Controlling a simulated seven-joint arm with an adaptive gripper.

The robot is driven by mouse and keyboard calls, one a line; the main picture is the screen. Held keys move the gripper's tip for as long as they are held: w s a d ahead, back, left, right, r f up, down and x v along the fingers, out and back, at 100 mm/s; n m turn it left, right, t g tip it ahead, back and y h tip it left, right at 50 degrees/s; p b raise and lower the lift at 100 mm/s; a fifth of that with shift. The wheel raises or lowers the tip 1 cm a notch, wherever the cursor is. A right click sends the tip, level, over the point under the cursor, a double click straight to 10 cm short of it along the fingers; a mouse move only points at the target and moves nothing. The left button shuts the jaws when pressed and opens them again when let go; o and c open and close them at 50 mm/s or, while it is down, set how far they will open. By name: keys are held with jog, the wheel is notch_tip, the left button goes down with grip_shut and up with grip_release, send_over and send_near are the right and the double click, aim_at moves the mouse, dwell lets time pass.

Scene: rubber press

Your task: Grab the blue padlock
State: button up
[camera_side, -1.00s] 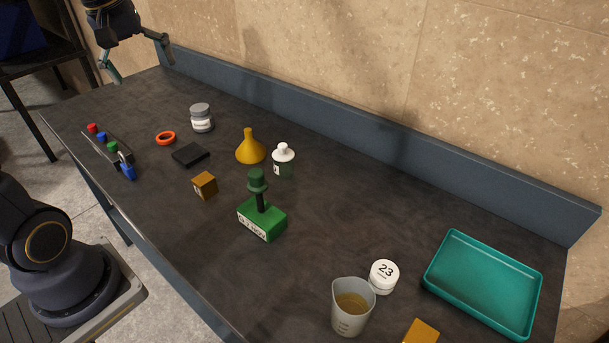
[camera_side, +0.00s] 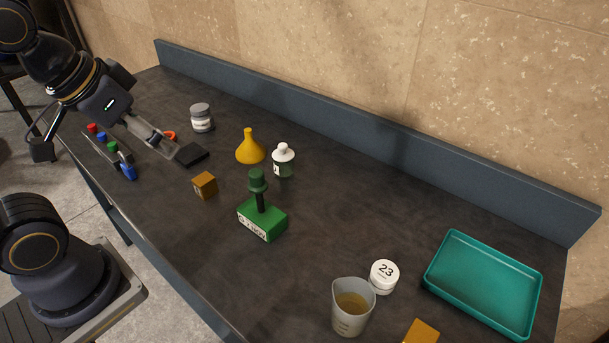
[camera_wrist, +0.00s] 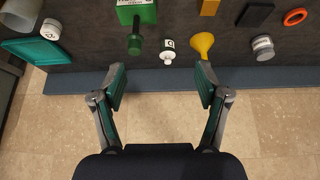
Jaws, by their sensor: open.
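The blue padlock (camera_side: 128,172) is at the near end of a small dark rack (camera_side: 104,146) by the left front edge of the table in the side view. Its shackle is pale. My gripper (camera_side: 115,150) is in the upper left of the side view, in front of and above the table, its fingers spread wide. How far it is from the padlock is hard to tell. In the wrist view my gripper (camera_wrist: 160,87) is open with nothing between its fingers, and the padlock is not seen there.
Red, blue and green knobs top the rack. A black block (camera_side: 193,154), orange ring (camera_side: 170,135), grey-lidded jar (camera_side: 202,118), yellow funnel (camera_side: 250,148), wooden cube (camera_side: 205,185) and green stamp (camera_side: 262,220) stand nearby. A teal tray (camera_side: 452,282) is far right. A backboard (camera_side: 400,150) lines the wall.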

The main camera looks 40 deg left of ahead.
jog(key=shift+c, duration=0.9)
